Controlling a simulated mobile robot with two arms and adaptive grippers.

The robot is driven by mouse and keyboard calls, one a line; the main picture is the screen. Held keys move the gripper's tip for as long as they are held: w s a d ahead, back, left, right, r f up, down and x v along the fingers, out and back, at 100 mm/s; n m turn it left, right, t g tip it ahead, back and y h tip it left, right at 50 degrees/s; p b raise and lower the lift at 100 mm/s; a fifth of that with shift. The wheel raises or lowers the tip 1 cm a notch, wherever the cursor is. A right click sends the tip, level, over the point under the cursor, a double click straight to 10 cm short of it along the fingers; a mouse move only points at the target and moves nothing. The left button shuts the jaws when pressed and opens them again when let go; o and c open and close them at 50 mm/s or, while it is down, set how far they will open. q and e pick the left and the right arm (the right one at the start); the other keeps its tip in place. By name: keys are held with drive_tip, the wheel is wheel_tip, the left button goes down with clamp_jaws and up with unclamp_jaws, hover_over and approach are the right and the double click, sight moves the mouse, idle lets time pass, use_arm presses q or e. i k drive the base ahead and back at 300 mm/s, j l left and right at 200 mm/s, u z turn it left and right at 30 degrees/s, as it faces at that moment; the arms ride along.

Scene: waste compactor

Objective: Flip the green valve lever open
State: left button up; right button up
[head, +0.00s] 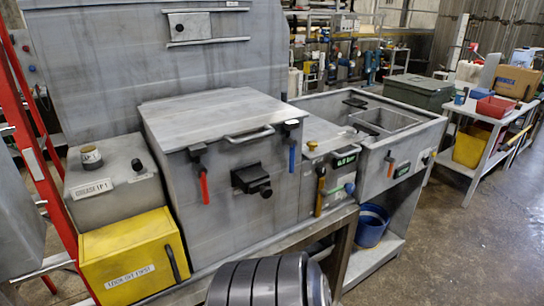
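A red lever (204,188) and a blue lever (292,155) hang down on the large grey box to the left. Neither my left nor my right gripper is in view.
An orange-red lever (390,168) is on the sink unit (410,150) at right. A yellow box (133,262) stands front left beside a red ladder (40,150). A blue bucket (371,226) sits on the lower shelf. Open floor (460,240) lies to the right.

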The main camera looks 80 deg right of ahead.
sight(325, 194)
drive_tip(key=z, duration=3.2)
